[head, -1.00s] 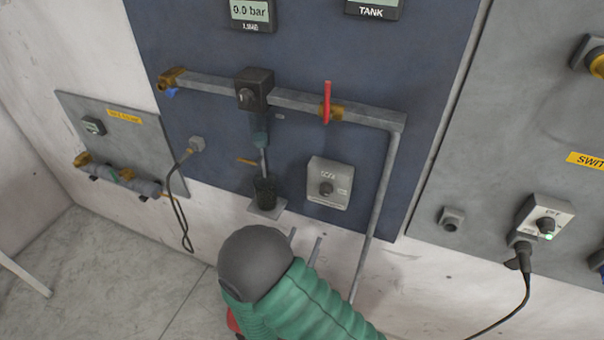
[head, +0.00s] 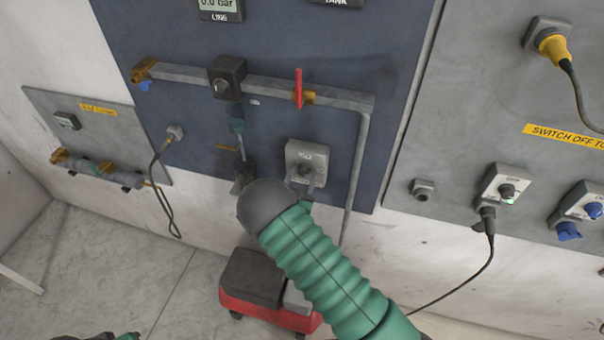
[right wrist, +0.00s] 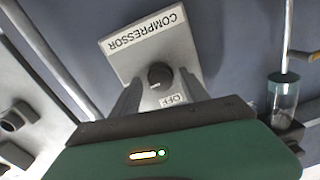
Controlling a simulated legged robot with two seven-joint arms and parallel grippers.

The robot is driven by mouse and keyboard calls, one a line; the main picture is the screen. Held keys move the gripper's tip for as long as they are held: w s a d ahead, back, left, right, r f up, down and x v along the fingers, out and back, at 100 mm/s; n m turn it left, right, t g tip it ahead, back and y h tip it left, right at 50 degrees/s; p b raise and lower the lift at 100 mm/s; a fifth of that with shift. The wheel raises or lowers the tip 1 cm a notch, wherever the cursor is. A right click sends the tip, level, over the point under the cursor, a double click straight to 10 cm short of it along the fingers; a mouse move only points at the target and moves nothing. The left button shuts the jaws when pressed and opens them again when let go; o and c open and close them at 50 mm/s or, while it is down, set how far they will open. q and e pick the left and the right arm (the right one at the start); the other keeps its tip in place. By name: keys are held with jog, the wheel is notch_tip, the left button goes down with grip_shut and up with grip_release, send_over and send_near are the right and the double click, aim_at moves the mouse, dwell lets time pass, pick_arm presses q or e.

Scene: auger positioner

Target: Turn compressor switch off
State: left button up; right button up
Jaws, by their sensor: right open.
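The compressor switch is a light grey box (head: 318,152) on the blue panel, with a dark round knob. In the right wrist view its plate (right wrist: 128,48) reads COMPRESSOR and OFF, upside down, and the black knob (right wrist: 160,75) shows between my fingers. My right gripper (head: 307,180) is at the box's lower front in the head view, partly hidden by my dark wrist. It is open, with one finger on each side of the knob. I cannot tell whether the fingers touch it.
A pipe with a red-handled valve (head: 299,88) runs above the switch and bends down on its right. A clear-bowled fitting (right wrist: 284,94) is close by in the wrist view. A red and black machine (head: 255,280) stands on the floor below. More switches (head: 504,187) are at right.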

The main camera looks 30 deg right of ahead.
jog(key=shift+a, duration=0.2)
jog(key=shift+c, duration=1.4)
jog(key=shift+r, duration=0.1)
grip_shut()
jog(key=shift+n, duration=0.4)
jog(key=n+b, duration=0.1)
jog(key=n, duration=0.1)
jog(key=shift+n, duration=0.3)
jog(key=n+b, duration=0.1)
jog(key=n, duration=0.3)
jog(key=shift+w+r+n, duration=0.1)
jog(key=shift+n, duration=0.2)
jog(key=n, duration=0.4)
jog(key=shift+a, duration=0.1)
jog(key=n, duration=0.5)
jog(key=shift+n, duration=0.3)
